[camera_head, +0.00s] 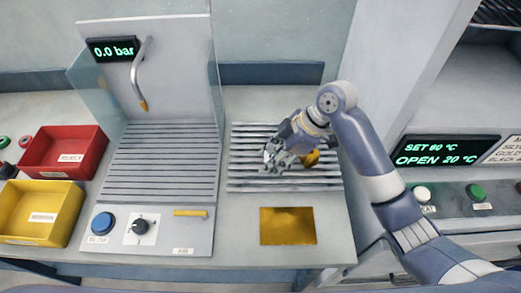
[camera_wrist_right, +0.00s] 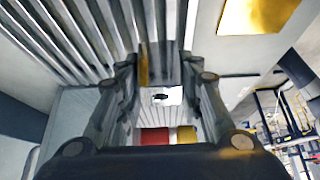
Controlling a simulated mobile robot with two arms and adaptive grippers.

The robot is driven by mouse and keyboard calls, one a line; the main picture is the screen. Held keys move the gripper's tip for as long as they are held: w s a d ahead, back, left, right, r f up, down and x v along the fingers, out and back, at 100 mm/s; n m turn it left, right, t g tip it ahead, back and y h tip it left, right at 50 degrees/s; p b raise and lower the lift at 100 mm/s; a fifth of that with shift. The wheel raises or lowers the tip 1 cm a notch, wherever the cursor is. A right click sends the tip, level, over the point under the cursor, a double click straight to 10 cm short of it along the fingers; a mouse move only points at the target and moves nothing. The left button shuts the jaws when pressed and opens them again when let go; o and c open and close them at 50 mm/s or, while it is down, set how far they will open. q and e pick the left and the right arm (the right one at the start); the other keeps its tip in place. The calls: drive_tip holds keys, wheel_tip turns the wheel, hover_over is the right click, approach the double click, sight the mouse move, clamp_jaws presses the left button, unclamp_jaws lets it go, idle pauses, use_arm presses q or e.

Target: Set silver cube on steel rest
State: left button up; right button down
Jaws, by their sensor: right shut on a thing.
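My right gripper (camera_head: 272,158) reaches in from the right over the slatted steel rest (camera_head: 243,178) and points left. In the wrist view my right gripper (camera_wrist_right: 160,78) has its fingers closed on a grey, mirror-like block (camera_wrist_right: 165,62), which looks like the silver cube. In the head view the fingers mostly hide the cube, and its height over the slats is hard to judge. A gold piece (camera_head: 312,158) shows just behind the fingers, over the rest's slats. My left gripper is not in view.
A gold square (camera_head: 288,226) lies in front of the rest. To the left stand a ribbed bay with an air nozzle (camera_head: 142,103), a blue button (camera_head: 102,222) and a black knob (camera_head: 140,226). Red (camera_head: 98,142) and yellow (camera_head: 68,200) bins are at the far left.

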drive_tip(key=w+a, duration=0.2)
drive_tip(key=w, duration=0.1)
drive_tip(key=shift+w+a+p, duration=0.25)
drive_tip(key=shift+p, duration=0.15)
drive_tip(key=shift+w+a+f, duration=0.25)
drive_tip(key=shift+w+a, duration=0.15)
drive_tip(key=shift+w, duration=0.2)
wheel_tip(320, 180, down, 3)
drive_tip(key=shift+s+r+p, duration=0.1)
drive_tip(key=shift+r+p, duration=0.05)
drive_tip(key=shift+p, duration=0.65)
drive_tip(key=shift+f, duration=0.35)
drive_tip(key=shift+f, duration=0.1)
drive_tip(key=shift+f, duration=0.1)
drive_tip(key=c, duration=1.1)
unclamp_jaws()
drive_tip(key=shift+d, duration=0.1)
